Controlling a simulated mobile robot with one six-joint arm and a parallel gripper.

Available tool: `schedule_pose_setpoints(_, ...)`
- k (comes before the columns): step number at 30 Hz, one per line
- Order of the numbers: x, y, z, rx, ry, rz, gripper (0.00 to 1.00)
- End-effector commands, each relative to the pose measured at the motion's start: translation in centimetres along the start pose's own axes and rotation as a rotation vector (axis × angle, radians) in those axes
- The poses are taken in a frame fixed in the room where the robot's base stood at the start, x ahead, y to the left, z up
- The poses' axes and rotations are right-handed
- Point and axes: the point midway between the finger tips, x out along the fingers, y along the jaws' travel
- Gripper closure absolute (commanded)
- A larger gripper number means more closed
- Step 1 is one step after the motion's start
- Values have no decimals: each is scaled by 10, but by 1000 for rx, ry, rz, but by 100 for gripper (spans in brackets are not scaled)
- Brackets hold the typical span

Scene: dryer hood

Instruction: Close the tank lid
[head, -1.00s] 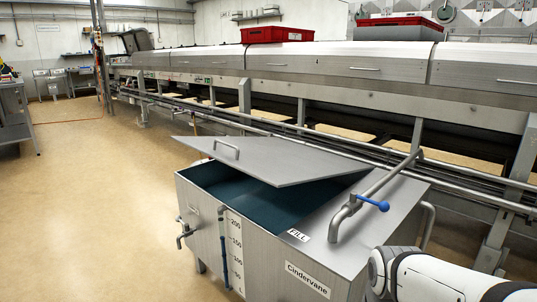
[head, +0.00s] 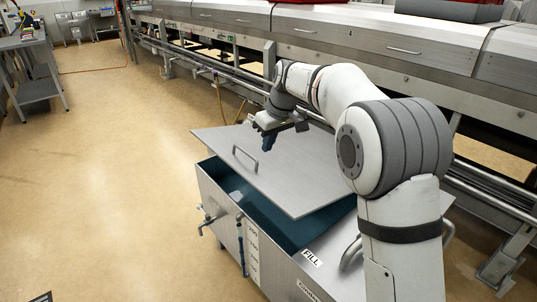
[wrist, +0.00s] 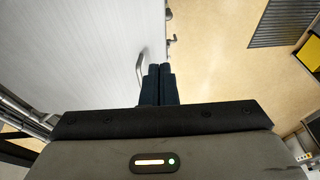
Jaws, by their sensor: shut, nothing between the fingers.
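The tank lid (head: 305,172) is a flat grey metal plate. It sits tilted over the steel tank (head: 273,258), with the dark blue-green interior (head: 262,207) showing along its near edge. A bar handle (head: 245,159) stands on the lid near its left edge. My gripper (head: 268,142) is shut and empty, above the lid near the handle. In the wrist view the shut fingers (wrist: 158,70) appear just right of the handle (wrist: 139,66), by the lid's edge (wrist: 165,30). I cannot tell whether they touch it.
A long steel machine (head: 370,40) with a pipe rail runs behind the tank. Valves (head: 210,219) and a level gauge (head: 241,245) are on the tank's front. A grey table (head: 32,65) stands at far left. The floor (head: 110,180) left of the tank is clear.

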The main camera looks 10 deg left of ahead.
Motion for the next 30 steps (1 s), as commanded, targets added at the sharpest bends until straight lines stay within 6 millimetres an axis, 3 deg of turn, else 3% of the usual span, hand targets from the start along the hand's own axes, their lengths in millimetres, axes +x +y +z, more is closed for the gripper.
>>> schedule_pose_setpoints(18,114,5,9,13,0,3,100)
schedule_pose_setpoints(24,131,3,14,14,1,4,100)
schedule_pose_setpoints(30,134,3,15,14,1,5,100)
